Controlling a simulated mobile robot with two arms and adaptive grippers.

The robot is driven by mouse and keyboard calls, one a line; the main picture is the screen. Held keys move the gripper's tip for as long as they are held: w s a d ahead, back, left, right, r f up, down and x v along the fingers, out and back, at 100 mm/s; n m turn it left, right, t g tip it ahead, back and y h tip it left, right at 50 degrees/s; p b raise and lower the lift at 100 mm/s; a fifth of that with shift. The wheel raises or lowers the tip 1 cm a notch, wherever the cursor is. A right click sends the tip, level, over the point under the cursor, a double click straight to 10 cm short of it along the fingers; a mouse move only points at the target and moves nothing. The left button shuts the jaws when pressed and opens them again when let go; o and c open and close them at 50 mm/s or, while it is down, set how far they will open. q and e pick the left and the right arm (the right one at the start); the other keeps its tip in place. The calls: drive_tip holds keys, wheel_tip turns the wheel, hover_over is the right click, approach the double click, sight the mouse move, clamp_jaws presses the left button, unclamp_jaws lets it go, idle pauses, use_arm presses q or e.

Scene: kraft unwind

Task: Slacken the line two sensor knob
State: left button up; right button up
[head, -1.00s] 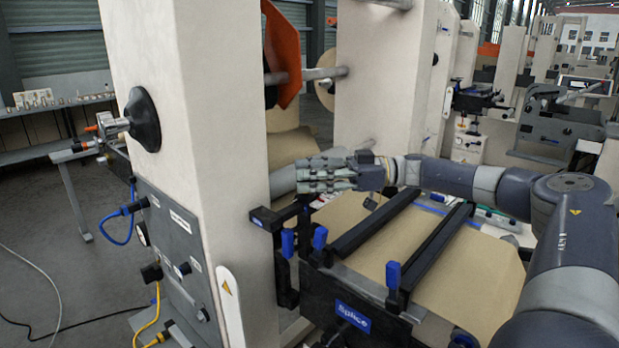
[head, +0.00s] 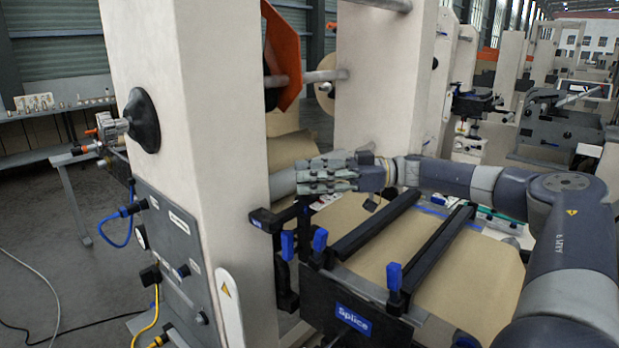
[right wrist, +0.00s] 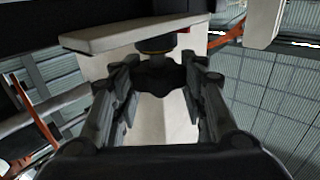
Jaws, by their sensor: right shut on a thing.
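My right gripper (head: 305,174) reaches in from the right, above the splice table and close to the cream machine post. In the right wrist view its two fingers (right wrist: 162,88) are on either side of a dark, lobed knob (right wrist: 158,76) and are shut on it. The knob sits below a pale bar (right wrist: 135,32), on a short dark collar. In the head view the fingers hide the knob. I cannot read any line marking on it. My left gripper is not in view.
The splice table (head: 352,318) has two black bars (head: 375,227) and blue-handled clamps (head: 319,239) near the gripper. The cream post (head: 225,150) stands left of it. A control panel (head: 172,240) with blue and yellow cables is on the post's side.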

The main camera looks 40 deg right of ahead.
drive_tip(key=shift+s+f, duration=0.1)
drive_tip(key=shift+f, duration=0.35)
idle(0.3)
drive_tip(key=o, duration=0.9)
drive_tip(key=shift+o, duration=1)
drive_tip(key=shift+d+r, duration=0.15)
drive_tip(key=shift+r, duration=0.15)
drive_tip(key=v, duration=1.2)
